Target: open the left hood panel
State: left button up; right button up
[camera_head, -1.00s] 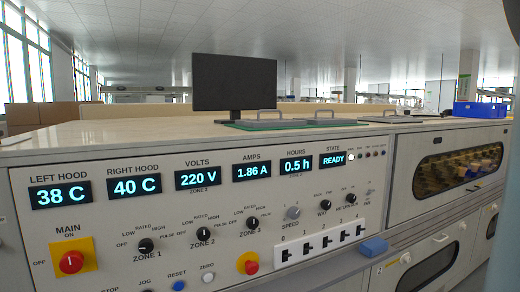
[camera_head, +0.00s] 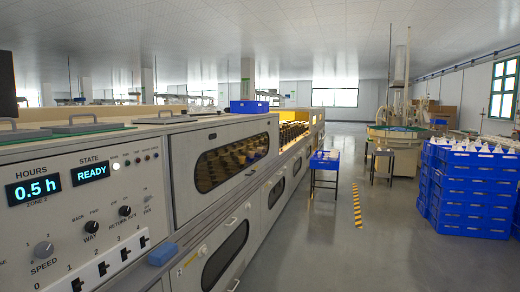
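The long grey machine has an upper hood panel with a dark rounded window (camera_head: 232,160) on its front, right of the control face (camera_head: 75,215). This panel looks shut, and bulb-like shapes show dimly behind the glass. Below it is a lower door with another dark window (camera_head: 226,252), also shut. On the machine's top lie flat lids with metal handles (camera_head: 88,118), lying closed. I cannot tell which panel is the left hood one. The displays read 0.5 h and READY. Neither of my grippers is in view.
A blue bin (camera_head: 249,107) sits on the machine's top. Stacked blue crates (camera_head: 470,190) stand at the right. Open grey floor (camera_head: 320,245) with a yellow-black strip (camera_head: 357,205) lies between.

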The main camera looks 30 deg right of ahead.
aim_at(186, 150)
jog(key=z, duration=0.95)
jog(key=i+u, duration=0.15)
jog(key=u, duration=0.45)
jog(key=i+l+u, duration=0.2)
jog(key=i+l, duration=0.15)
jog(key=i+l+u, duration=0.45)
jog(key=l, duration=0.4)
jog(key=i, duration=0.1)
